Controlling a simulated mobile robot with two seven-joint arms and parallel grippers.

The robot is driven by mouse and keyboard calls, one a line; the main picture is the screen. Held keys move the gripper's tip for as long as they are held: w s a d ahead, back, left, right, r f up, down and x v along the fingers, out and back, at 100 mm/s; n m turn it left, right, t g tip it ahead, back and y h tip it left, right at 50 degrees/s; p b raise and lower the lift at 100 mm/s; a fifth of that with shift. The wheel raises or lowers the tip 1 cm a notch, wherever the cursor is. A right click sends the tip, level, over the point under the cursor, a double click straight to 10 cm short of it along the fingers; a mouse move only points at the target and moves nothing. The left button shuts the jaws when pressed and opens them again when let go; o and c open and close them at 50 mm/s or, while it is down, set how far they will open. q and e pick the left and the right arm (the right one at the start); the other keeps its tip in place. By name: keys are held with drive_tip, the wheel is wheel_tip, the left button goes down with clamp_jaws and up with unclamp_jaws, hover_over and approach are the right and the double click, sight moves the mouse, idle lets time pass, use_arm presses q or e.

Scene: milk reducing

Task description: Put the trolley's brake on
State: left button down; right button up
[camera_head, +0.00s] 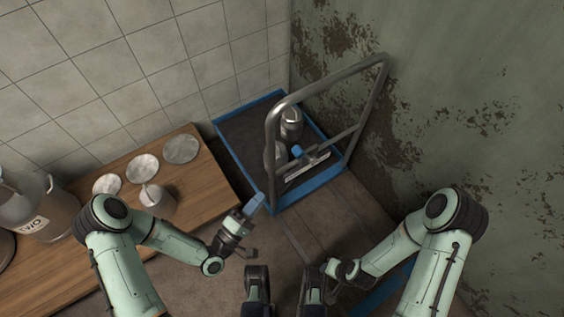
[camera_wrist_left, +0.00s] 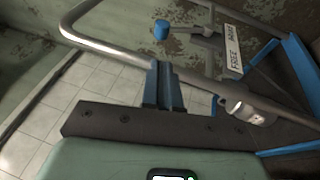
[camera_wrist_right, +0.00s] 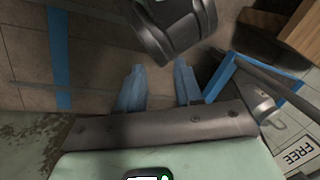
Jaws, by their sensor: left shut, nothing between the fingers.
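The trolley (camera_head: 240,133) stands in the corner, with a blue-edged dark deck and a bent metal handle frame (camera_head: 272,128). Its brake lever has a blue knob (camera_head: 297,151), beside a white label plate (camera_head: 318,160). In the left wrist view the knob (camera_wrist_left: 161,29) is left of the plate's upper end, and the plate (camera_wrist_left: 235,50) reads FREE at its lower end; I cannot tell the lever's setting for sure. My left gripper (camera_head: 254,204) is shut and empty, at the trolley's near left corner, apart from the knob. My right gripper (camera_wrist_right: 158,88) is open and empty, low over the floor.
A metal can (camera_head: 291,122) stands on the trolley. A wooden table (camera_head: 205,185) at left holds round lids (camera_head: 181,149), a small pale container (camera_head: 157,202) and a large can (camera_head: 50,212). The handle frame rises beside the lever. A stained wall (camera_head: 470,110) bounds the right. Blue tape (camera_wrist_right: 58,60) marks the floor.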

sight(296, 155)
use_arm(q)
drive_tip(key=shift+w+d, duration=0.1)
